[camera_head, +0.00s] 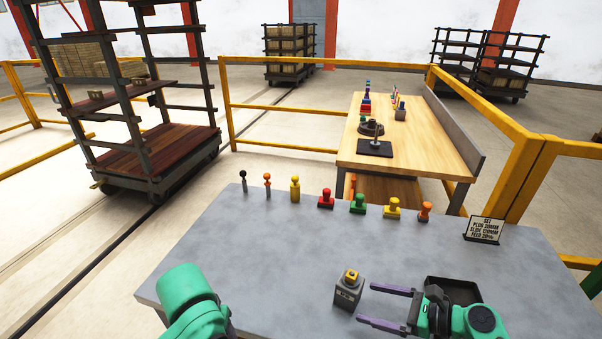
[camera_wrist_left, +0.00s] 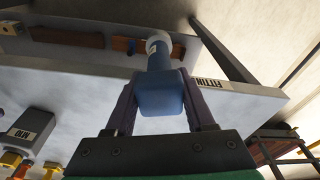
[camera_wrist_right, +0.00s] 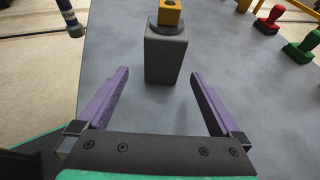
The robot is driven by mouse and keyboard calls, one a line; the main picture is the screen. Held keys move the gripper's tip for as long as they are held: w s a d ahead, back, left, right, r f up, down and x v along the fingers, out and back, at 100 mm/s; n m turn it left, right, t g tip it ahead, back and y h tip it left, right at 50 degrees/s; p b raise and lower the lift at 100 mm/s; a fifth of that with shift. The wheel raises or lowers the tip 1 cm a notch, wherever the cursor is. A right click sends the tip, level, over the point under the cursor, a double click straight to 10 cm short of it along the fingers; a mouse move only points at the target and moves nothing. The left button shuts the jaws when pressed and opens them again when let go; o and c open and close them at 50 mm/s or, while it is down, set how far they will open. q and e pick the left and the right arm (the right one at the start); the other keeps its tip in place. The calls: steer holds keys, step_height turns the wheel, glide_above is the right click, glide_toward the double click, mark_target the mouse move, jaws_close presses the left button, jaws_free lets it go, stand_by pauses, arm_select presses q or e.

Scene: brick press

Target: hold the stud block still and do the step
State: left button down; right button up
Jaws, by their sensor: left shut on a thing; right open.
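The stud block (camera_head: 347,292) is a small grey block with a dark collar and a yellow top. It stands upright on the grey table near its front. My right gripper (camera_head: 372,305) is open just right of the block. In the right wrist view the block (camera_wrist_right: 166,58) stands ahead, between the lines of the two spread fingers (camera_wrist_right: 160,82), not gripped. In the left wrist view my left gripper (camera_wrist_left: 160,92) is shut on a blue piece (camera_wrist_left: 160,94) with a pale rounded end. The left gripper is outside the head view; only its green arm shows.
A row of small coloured stamps and pegs, including a red stamp (camera_head: 326,199), stands along the far table edge. A dark tray (camera_head: 441,280) lies behind my right gripper. A sign (camera_head: 484,229) stands at the right. The table's left middle is clear.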

mark_target(359, 299)
arm_select(q)
steer(key=f+b, duration=0.2)
steer(key=f, duration=0.1)
steer(key=f+b, duration=0.1)
steer(key=shift+w+f, duration=0.15)
steer(key=shift+w, duration=0.2)
arm_select(e)
steer(key=x, duration=0.5)
steer(key=shift+w+d+f, duration=0.15)
steer(key=shift+w+f, duration=0.1)
steer(key=shift+f, duration=0.15)
arm_select(q)
steer(key=shift+s+f+b, duration=0.15)
steer(key=shift+f+b, duration=0.1)
steer(key=shift+b, duration=0.05)
arm_select(e)
steer(key=shift+w+a, duration=0.15)
steer(key=shift+a, duration=0.4)
steer(key=shift+w, duration=0.1)
steer(key=shift+r, duration=0.1)
steer(key=c, duration=1.3)
steer(key=shift+c, duration=0.2)
